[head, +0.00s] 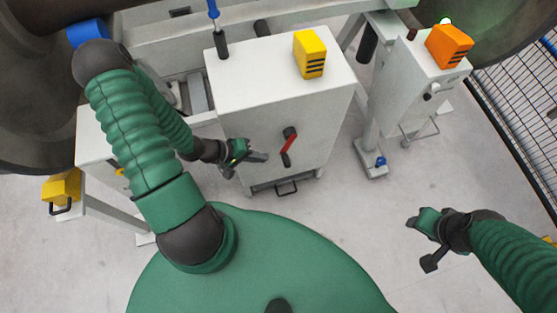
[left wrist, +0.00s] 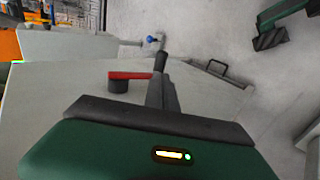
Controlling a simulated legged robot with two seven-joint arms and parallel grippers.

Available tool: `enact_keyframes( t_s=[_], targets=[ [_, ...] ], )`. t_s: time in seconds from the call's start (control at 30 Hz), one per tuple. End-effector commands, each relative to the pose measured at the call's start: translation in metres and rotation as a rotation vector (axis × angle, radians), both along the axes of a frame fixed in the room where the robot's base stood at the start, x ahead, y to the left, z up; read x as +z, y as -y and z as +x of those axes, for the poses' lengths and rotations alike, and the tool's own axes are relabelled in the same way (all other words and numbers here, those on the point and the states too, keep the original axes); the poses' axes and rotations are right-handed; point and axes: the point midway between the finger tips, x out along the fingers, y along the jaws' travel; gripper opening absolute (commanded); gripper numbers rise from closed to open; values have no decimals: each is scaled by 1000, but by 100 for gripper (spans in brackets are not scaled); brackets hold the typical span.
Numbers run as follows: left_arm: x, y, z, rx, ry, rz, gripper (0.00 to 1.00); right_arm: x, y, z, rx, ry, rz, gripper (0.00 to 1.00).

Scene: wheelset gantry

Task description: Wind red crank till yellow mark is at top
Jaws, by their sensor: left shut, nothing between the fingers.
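The red crank (head: 289,147) is on the front face of the grey cabinet (head: 229,104), with a dark knob at its upper end. It also shows in the left wrist view (left wrist: 130,76), sticking out to the left of my fingers. My left gripper (head: 264,157) is shut and empty, just left of the crank and apart from it in the head view. In the left wrist view its fingers (left wrist: 161,65) point toward the cabinet face. My right gripper (head: 411,222) is low at the right, away from the cabinet; its fingers are too small to judge. I cannot make out a yellow mark by the crank.
A yellow block (head: 310,54) with dark slots and a blue-handled tool (head: 214,12) are on the cabinet top. An orange block (head: 449,46) tops a second cabinet at the right. A mesh fence (head: 524,100) borders the right side. Open floor lies between the cabinet and my right gripper.

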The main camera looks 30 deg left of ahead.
Motion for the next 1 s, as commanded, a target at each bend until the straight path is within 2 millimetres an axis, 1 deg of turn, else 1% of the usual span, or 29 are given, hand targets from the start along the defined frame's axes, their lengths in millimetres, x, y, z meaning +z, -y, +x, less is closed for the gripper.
enact_keyframes(
  t_s=[0.03, 0.2, 0.33, 0.5, 0.83, 0.93, 1.0],
  targets=[
    [-14, 5, 6, -2, 0, -1, 0, -12, 0, 0, 0, 0, 0, 45],
    [-39, 23, 26, -4, 0, 0, 0, -29, 0, 0, 0, 0, 0, 45],
    [-53, 33, 38, -3, 1, 2, 0, -39, 0, 0, 0, 0, 0, 45],
    [-60, 39, 47, -2, 1, 4, 0, -43, 0, 0, 0, 0, 0, 45],
    [-60, 40, 48, -3, -1, 2, 0, -42, 0, 0, 0, 0, 0, 45],
    [-59, 43, 49, -3, -2, 0, 0, -32, 0, 0, 0, 0, 0, 45],
    [-62, 46, 52, -2, 5, -8, 0, -24, 0, 0, 0, 1, 0, 45]
  ],
)
